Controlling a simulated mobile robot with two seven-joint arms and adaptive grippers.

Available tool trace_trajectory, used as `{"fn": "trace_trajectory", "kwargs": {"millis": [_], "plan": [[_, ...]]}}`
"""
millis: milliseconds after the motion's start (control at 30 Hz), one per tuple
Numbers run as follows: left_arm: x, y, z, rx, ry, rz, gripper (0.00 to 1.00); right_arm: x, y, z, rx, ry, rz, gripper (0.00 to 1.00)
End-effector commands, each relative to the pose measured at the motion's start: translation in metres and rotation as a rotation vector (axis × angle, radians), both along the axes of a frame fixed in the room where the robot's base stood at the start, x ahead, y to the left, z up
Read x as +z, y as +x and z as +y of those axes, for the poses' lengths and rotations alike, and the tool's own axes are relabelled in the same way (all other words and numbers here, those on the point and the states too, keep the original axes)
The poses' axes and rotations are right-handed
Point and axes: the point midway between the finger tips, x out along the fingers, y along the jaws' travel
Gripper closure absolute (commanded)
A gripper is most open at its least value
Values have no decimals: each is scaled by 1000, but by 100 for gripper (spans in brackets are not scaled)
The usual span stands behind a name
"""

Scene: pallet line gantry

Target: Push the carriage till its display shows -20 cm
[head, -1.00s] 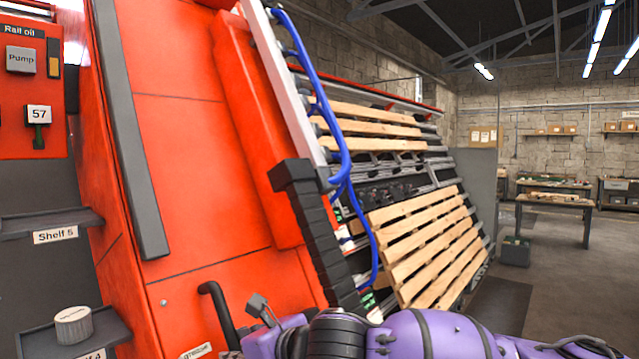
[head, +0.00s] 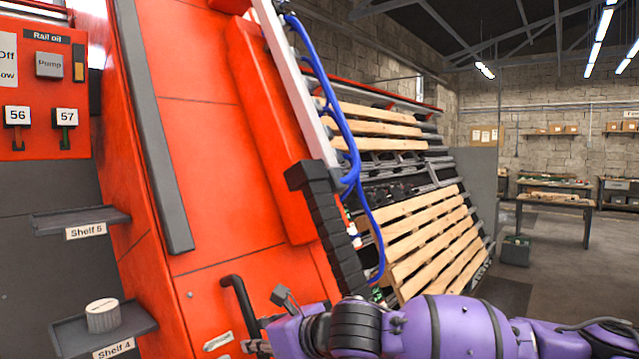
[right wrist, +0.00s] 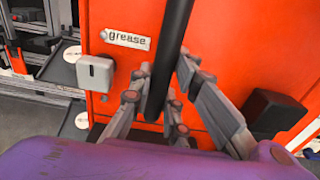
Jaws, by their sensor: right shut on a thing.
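The orange carriage (head: 215,180) stands tall and slanted at the left of the head view, with a grey strip down its face. A dark bar handle (head: 240,305) is fixed low on it; the handle also shows as a black bar in the right wrist view (right wrist: 172,45). My right gripper (right wrist: 157,98) is shut on this handle, fingers on both sides of it. In the head view its fingertips are partly hidden low in the picture by my purple arm. No display with a centimetre reading is visible. My left gripper is out of view.
Shelf 5 (head: 80,218) and Shelf 4 (head: 75,335), with a pale round knob-like item (head: 103,316), jut out at the left. Wooden pallet slats (head: 425,245) lean on the frame behind the carriage. A grease label (right wrist: 127,38) sits beside the handle. Floor is open at right.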

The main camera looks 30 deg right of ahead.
Motion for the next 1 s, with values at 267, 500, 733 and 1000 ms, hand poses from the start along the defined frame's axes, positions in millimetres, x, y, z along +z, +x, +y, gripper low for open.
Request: {"fn": "trace_trajectory", "kwargs": {"millis": [267, 500, 733, 1000], "plan": [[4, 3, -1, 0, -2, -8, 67, 5, 9, -22, -17, -14, -9, 100], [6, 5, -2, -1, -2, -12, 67, 4, 12, -29, -9, -7, -7, 100], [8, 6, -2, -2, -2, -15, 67, 3, 14, -37, -3, -1, -6, 100], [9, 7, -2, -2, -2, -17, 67, 2, 19, -50, -3, -2, -3, 100]]}}
